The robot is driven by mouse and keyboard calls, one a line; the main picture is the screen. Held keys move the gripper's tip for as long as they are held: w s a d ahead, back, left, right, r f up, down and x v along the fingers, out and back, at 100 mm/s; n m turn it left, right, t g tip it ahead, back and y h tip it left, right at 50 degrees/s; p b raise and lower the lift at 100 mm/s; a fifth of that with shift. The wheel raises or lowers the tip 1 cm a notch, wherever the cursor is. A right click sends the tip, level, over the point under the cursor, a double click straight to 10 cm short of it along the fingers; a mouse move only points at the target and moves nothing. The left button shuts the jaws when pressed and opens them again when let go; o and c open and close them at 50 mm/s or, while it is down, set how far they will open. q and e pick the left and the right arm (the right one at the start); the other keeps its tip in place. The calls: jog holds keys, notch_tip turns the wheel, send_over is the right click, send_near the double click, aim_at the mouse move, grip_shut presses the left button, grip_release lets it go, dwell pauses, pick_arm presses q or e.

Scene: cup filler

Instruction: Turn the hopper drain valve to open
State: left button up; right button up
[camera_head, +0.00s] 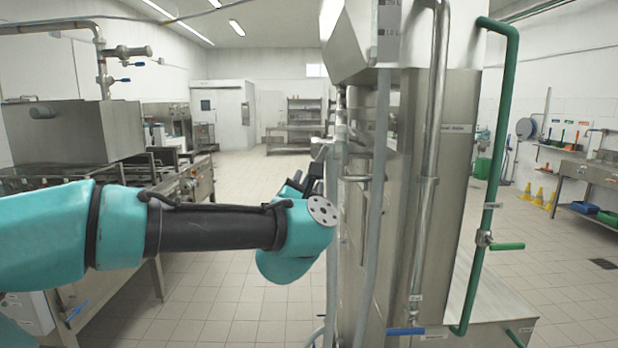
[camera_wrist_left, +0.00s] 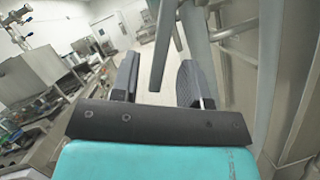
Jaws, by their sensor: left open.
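A tall steel machine (camera_head: 430,200) with a hopper-like box (camera_head: 348,45) at its top stands right of centre in the head view. A short metal bar or lever (camera_head: 357,178) sticks out from its left side. I cannot tell which fitting is the hopper drain valve. My left gripper (camera_head: 308,182) is beside the machine's left side, mostly hidden behind my own wrist. Grey pipes stand just beyond the fingers. My right gripper is not in view.
A green pipe with a green-handled valve (camera_head: 507,246) runs down the machine's right. A blue handle (camera_head: 405,331) is low at the front. Grey hoses (camera_head: 378,200) hang close to my left wrist. The tiled floor between is clear.

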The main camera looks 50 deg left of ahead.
pick_arm(q)
jog(key=shift+x, duration=1.7)
grip_shut()
